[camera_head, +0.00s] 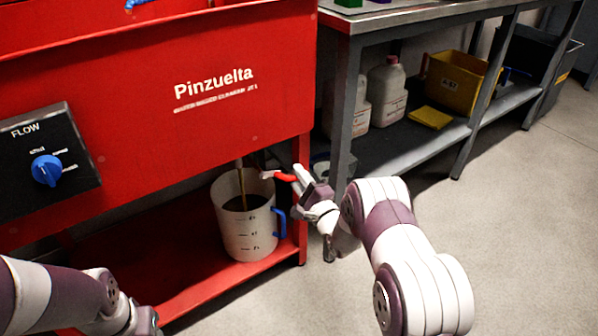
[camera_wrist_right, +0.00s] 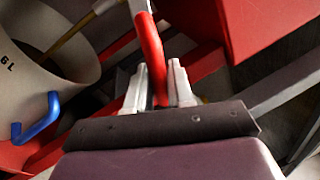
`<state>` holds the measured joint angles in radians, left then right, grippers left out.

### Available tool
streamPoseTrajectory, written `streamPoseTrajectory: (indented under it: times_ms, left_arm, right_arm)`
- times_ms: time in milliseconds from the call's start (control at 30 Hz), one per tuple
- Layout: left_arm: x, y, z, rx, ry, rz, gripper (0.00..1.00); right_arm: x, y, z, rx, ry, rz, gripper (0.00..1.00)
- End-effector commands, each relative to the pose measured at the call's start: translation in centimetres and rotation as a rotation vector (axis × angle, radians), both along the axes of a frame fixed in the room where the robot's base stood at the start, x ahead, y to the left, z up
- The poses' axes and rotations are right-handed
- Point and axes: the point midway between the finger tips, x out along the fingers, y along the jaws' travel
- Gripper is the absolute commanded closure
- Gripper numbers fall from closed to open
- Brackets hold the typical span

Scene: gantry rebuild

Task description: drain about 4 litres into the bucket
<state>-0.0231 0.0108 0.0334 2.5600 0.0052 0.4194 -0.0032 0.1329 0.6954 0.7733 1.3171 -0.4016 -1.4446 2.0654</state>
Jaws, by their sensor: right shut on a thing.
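A white bucket (camera_head: 248,238) with a blue handle and dark volume marks stands on the red machine's lower shelf. A thin brownish stream (camera_head: 241,185) runs down into it, and dark liquid shows inside; I cannot read its level against the marks. My right gripper (camera_head: 297,178) is shut on the red valve lever (camera_head: 283,177), right of the stream and above the bucket's rim. In the right wrist view the lever (camera_wrist_right: 150,45) passes between both fingers (camera_wrist_right: 159,88), with part of the bucket (camera_wrist_right: 35,95) at left. My left arm enters at bottom left; its gripper is out of frame.
The red machine (camera_head: 150,150) has a FLOW panel with a blue knob (camera_head: 47,170). A metal bench (camera_head: 400,20) at right holds white jugs (camera_head: 387,92) and a yellow bin (camera_head: 455,82) on its lower shelf. The floor (camera_head: 520,220) at right is clear.

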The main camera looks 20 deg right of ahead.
Motion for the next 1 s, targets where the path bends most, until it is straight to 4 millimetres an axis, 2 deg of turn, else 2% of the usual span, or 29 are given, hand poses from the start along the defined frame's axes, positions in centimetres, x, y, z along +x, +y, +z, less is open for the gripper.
streamPoseTrajectory:
  times_ms: [33,67,100,333,433,567,800,1000]
  left_arm:
    - [0.0,0.0,0.0,0.0,0.0,0.0,0.54]
    - [0.0,0.0,0.0,0.0,0.0,0.0,0.54]
    - [0.0,0.0,0.0,0.0,0.0,0.0,0.54]
    - [0.0,0.0,0.0,0.0,0.0,0.0,0.54]
    - [0.0,0.0,0.6,0.0,0.0,0.0,0.54]
    - [0.0,0.0,2.3,0.0,0.0,0.0,0.54]
    - [0.0,0.0,4.8,0.0,0.0,0.0,0.54]
    - [0.0,0.0,5.4,0.0,0.0,0.0,0.54]
  right_arm:
    - [0.0,0.0,-0.1,0.0,0.001,0.0,0.75]
    - [0.0,0.0,-0.1,0.0,0.001,0.0,0.65]
    - [0.0,0.0,-0.1,-0.001,0.001,0.0,0.61]
    - [0.0,0.0,0.0,-0.002,0.0,0.0,0.61]
    - [-0.6,-0.2,0.0,-0.002,0.003,0.0,0.61]
    - [-3.3,-1.0,-0.2,-0.001,0.006,-0.003,0.61]
    - [-9.3,-2.7,-1.6,0.0,0.005,-0.003,0.61]
    - [-11.8,-3.3,-2.4,-0.001,0.001,-0.001,0.61]
